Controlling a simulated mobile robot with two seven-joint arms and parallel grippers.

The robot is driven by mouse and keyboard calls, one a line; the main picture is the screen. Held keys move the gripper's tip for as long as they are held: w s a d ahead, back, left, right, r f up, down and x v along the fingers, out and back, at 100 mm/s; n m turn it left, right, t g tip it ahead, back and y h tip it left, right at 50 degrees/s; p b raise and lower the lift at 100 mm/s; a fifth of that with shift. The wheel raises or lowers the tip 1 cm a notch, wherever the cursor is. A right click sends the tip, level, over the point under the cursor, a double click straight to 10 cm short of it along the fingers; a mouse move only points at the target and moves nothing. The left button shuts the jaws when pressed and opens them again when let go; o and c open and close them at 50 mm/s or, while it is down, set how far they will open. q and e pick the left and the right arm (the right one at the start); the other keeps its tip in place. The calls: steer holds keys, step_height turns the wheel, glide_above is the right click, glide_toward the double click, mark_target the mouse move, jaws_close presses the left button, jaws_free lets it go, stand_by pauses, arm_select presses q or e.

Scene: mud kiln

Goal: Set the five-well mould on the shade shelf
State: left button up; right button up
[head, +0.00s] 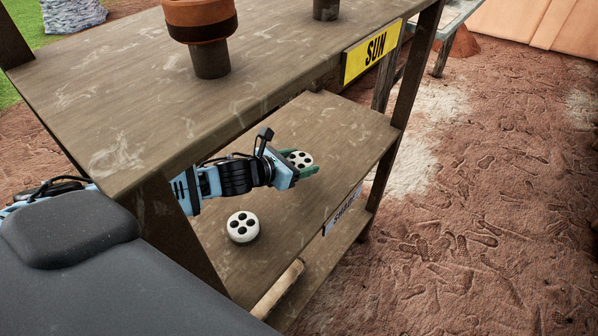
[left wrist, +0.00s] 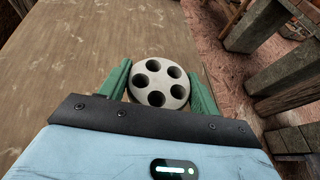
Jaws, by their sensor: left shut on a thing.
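The five-well mould (left wrist: 159,83) is a pale round disc with dark wells. It sits between the green fingers of my left gripper (left wrist: 160,86), which is shut on it. In the head view the mould (head: 299,158) and my left gripper (head: 299,166) are over the right part of the lower shelf, the shade shelf (head: 335,135), under the upper board. I cannot tell whether the mould touches the shelf. The shelf's front sign (head: 343,208) is partly readable as SHADE. My right gripper is not in view.
A second pale round mould (head: 243,227) with several wells lies on the shade shelf, nearer me. The upper board (head: 130,95), with a yellow SUN sign (head: 372,52), overhangs my left arm and carries a terracotta pot (head: 200,18). A post (head: 405,100) stands to the right.

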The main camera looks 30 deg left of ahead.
arm_select(q)
steer(key=shift+f+b, duration=0.4)
steer(key=shift+f, duration=1.5)
steer(key=shift+r, duration=0.1)
steer(key=o, duration=0.9)
steer(key=v, duration=1)
steer(key=shift+s+a, duration=0.2)
steer(key=shift+s, duration=0.15)
steer(key=shift+s+a+r, duration=0.1)
steer(key=shift+s+r, duration=0.25)
steer(key=shift+s, duration=0.2)
